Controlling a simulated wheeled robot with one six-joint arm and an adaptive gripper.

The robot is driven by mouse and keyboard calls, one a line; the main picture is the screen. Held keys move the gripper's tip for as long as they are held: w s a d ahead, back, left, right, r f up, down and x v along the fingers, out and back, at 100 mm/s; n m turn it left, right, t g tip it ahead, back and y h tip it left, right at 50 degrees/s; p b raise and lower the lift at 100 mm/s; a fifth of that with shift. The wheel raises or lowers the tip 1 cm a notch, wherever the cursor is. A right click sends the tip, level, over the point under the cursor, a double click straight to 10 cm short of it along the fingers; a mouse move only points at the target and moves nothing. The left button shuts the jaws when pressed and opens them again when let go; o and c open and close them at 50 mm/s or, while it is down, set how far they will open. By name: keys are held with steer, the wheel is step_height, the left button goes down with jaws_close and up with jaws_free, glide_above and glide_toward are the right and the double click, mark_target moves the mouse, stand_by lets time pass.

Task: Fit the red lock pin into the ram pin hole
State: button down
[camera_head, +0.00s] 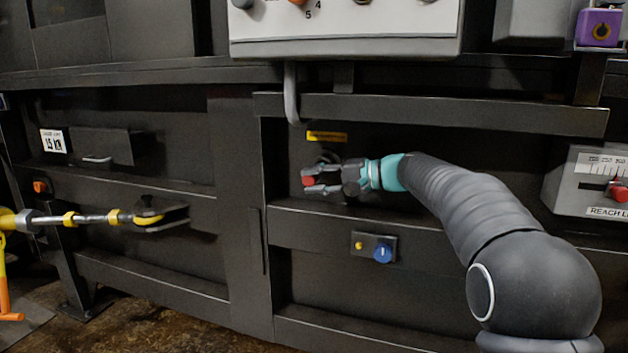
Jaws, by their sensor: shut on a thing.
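My gripper (317,178) is in front of the recessed dark panel of the compactor, left of the middle of the arm's reach. It is shut on the red lock pin (308,181), of which only a small red end shows between the fingertips. A dark round shape with a pale rim (328,157) shows just behind and above the gripper, under a yellow label (327,137). It may be the ram pin hole, but the gripper covers most of it. I cannot tell whether the pin touches the panel.
A horizontal beam (430,114) runs above my arm, and a ledge (330,223) runs below the gripper. A blue knob (383,253) sits on a small plate below. A grey control box (345,33) hangs above. A yellow-ended rod (95,218) sticks out at left.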

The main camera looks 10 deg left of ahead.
steer(key=shift+w+p, duration=0.35)
steer(key=shift+w, duration=0.15)
stand_by(0.4)
steer(key=c, duration=0.7)
jaws_free()
steer(key=shift+c, duration=0.2)
steer(key=shift+c, duration=0.4)
steer(key=shift+d, duration=0.15)
steer(key=v, duration=0.6)
steer(key=shift+d, duration=0.4)
steer(key=shift+r, duration=0.15)
